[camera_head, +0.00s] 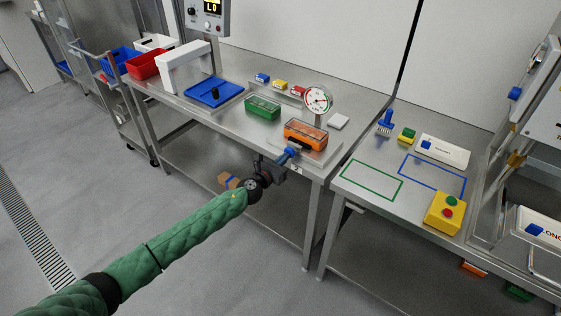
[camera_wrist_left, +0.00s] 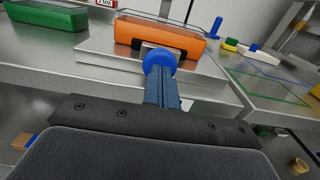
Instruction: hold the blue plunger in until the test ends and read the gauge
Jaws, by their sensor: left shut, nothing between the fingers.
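The blue plunger (camera_wrist_left: 160,61) has a round knob at the front of the orange box (camera_head: 305,135), which also shows in the left wrist view (camera_wrist_left: 150,35). My left gripper (camera_head: 289,153) is shut and empty in front of the box. Its blue fingertips (camera_wrist_left: 158,76) meet the knob in the picture; whether they press it or how far it is in, I cannot tell. The round gauge (camera_head: 318,98) stands behind the box, with a white dial and coloured marks. Its needle is too small to read. My right gripper is not in view.
The box sits on a pale plate on the steel table. A green box (camera_head: 263,107) and a blue tray (camera_head: 213,92) lie to its left. A white pad (camera_head: 338,122) lies behind it. A right-hand table bears a yellow button box (camera_head: 444,213) and outlined areas.

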